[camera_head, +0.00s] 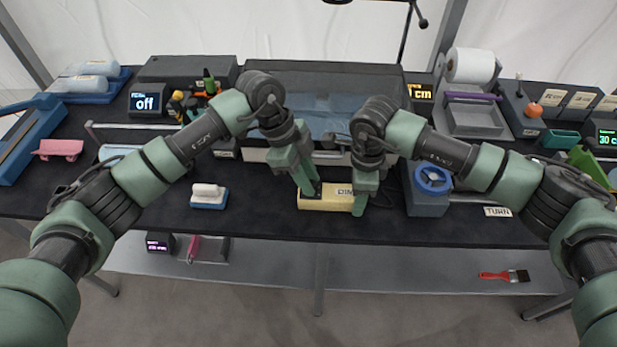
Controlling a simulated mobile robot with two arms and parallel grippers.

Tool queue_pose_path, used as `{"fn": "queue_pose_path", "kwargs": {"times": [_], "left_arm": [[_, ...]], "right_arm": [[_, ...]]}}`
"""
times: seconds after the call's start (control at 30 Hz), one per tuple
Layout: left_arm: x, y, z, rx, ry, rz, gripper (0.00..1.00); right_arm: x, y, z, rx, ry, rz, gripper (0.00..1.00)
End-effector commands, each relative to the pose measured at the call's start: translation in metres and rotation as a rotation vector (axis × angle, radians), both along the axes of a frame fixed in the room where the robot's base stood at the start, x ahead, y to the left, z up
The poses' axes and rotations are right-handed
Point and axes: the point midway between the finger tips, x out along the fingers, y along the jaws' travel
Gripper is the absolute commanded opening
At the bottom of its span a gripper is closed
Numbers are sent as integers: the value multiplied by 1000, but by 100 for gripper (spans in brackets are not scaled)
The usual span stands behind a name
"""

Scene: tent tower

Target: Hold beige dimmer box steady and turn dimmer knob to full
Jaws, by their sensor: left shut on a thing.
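The beige dimmer box (326,203) lies near the front edge of the dark table, with a white label starting "DIM" on its top. My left gripper (311,190) reaches down onto the box's left part and is shut on a small dark piece there, which looks like the dimmer knob; the fingers hide most of it. My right gripper (361,203) is at the box's right end, with a green finger in front of it. Its other finger is mostly hidden, so I cannot tell whether it grips the box.
A blue round handwheel (432,179) on a grey block stands right of the box. A white-and-blue brush-like block (209,195) lies to the left. A clear-covered tank (330,110) stands behind. A red paintbrush (505,276) lies on the lower shelf.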

Motion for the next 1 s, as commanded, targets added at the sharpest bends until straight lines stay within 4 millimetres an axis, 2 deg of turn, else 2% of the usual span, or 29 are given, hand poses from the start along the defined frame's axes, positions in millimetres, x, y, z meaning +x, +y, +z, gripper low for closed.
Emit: {"fn": "queue_pose_path", "kwargs": {"times": [0.37,1.0], "left_arm": [[2,-1,0,2,0,-164,0],[4,-4,1,1,1,-732,0]], "right_arm": [[0,0,0,0,0,0,1],[0,0,0,0,0,0,1]]}}
